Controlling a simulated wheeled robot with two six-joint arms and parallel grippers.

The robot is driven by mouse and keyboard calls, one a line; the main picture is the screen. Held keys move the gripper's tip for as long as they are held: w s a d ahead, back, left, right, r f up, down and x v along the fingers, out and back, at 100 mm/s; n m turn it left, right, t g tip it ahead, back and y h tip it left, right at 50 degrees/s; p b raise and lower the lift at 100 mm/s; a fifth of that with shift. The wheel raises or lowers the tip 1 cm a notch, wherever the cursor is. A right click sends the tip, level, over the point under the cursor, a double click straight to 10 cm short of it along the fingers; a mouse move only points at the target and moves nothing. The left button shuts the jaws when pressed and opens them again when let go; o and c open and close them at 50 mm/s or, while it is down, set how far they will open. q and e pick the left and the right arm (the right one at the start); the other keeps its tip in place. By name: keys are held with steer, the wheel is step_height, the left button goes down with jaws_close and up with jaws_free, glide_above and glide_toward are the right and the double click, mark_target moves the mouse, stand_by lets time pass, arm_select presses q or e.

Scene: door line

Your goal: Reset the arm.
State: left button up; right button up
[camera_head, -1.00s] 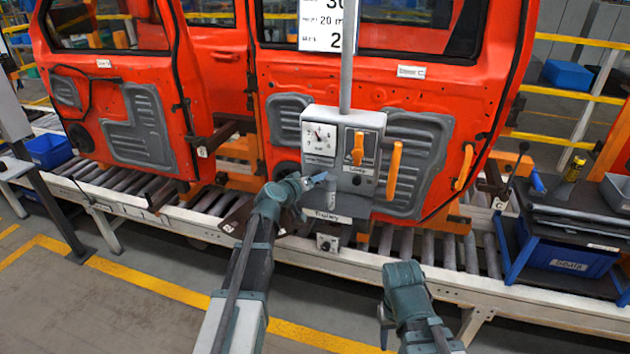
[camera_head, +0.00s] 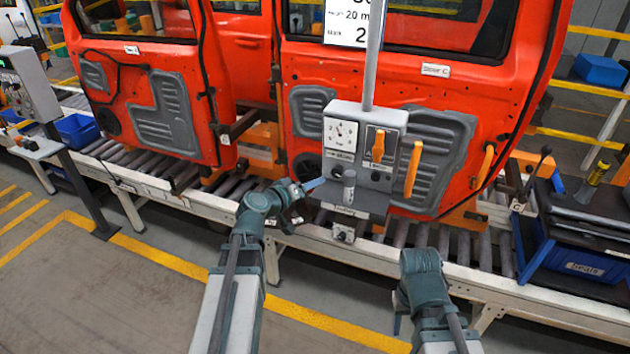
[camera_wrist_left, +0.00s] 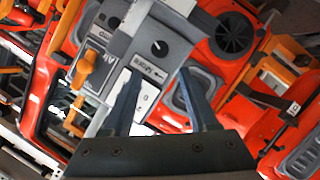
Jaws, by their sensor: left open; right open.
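My left arm reaches up from the bottom of the head view, and its gripper (camera_head: 312,186) is beside the left side of a grey control box (camera_head: 340,158). The box carries a dial, an orange switch (camera_head: 378,146) and an orange handle (camera_head: 413,170).
Red car doors (camera_head: 432,98) hang behind the box over a roller conveyor (camera_head: 200,196). A post with a control panel (camera_head: 28,84) is at the left. The floor in front is clear.

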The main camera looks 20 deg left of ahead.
stand_by(0.4)
arm_select(q)
steer(key=s+d+f+m+g+h+b, duration=0.1)
steer(key=s+d+f+m+g+b, duration=0.25)
steer(key=d+f, duration=0.5)
steer(key=s+d+f+m+g+h+b, duration=0.15)
steer(key=s+d+f+g+b, duration=0.25)
steer(key=d+f, duration=0.45)
steer(key=s+d+f+m+g+y+b, duration=0.1)
steer(key=s+d+f+g+y+b, duration=0.1)
steer(key=s+f, duration=0.4)
steer(key=s+d+f+m+g+y+b, duration=0.2)
steer(key=s+f+g+y+b, duration=0.2)
steer(key=s, duration=0.6)
step_height(320, 180, down, 3)
steer(key=shift+f+m+g+y+b, duration=0.1)
steer(key=shift+m+g+y+b, duration=0.25)
steer(key=shift+y+b, duration=0.5)
